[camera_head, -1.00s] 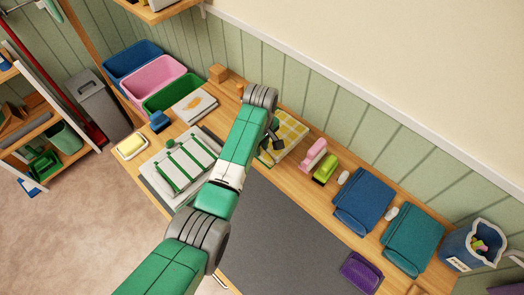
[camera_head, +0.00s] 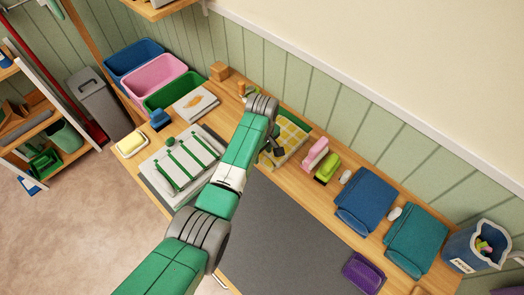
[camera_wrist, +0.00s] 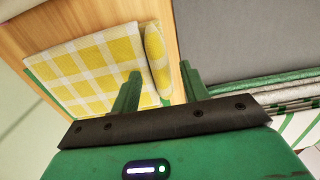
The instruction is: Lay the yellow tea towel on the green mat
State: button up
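The yellow-and-white checked tea towel (camera_head: 292,132) lies at the back of the table, beside my gripper (camera_head: 277,148). In the wrist view the towel (camera_wrist: 92,68) is spread flat, with a narrow raised fold (camera_wrist: 157,58) along the side nearest my fingers. Green strips of the mat (camera_wrist: 42,90) show along its edges, so it appears to lie on the mat. My gripper (camera_wrist: 160,85) is open, its two green fingers apart. The end of the fold lies between or just beyond the fingertips; I cannot tell whether they touch it.
Pink and lime brushes (camera_head: 325,165) stand close right of the towel. Blue (camera_head: 365,198) and teal (camera_head: 412,235) folded cloths lie farther right. A grey mat (camera_head: 275,235) covers the front. A striped cloth stack (camera_head: 178,165) lies left, with bins (camera_head: 150,75) behind.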

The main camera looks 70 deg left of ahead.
notch_tip(320, 180, up, 13)
jog(key=p, duration=0.2)
jog(key=shift+f+p, duration=0.15)
jog(key=shift+p, duration=0.25)
